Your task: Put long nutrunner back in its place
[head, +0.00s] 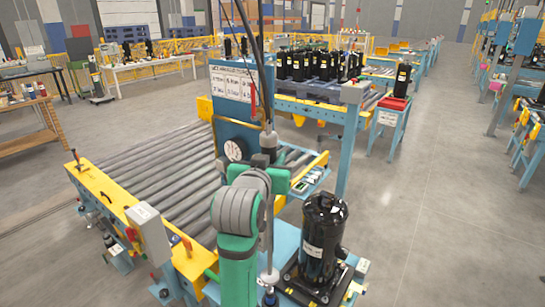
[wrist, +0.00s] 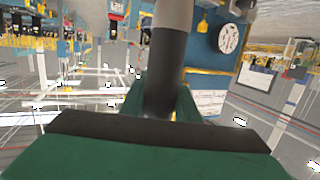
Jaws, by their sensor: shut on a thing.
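The long nutrunner (head: 268,145) is upright in the head view, with a dark grey body at the top. A thin rod runs down below it to a blue tip near the bottom edge. My gripper (head: 280,181), green, is around its body. In the wrist view the nutrunner (wrist: 163,70) is a dark cylinder with a paler upper part. The green fingers of my gripper (wrist: 162,103) close on it from both sides. My arm hides part of the tool in the head view. I cannot make out its resting place for certain.
A black compressor (head: 323,240) stands on a pallet at front right, close to the rod. A blue panel (head: 238,110) with a dial (head: 234,150) stands behind my arm. A roller conveyor (head: 150,165) lies at left. The floor (head: 440,220) at right is clear.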

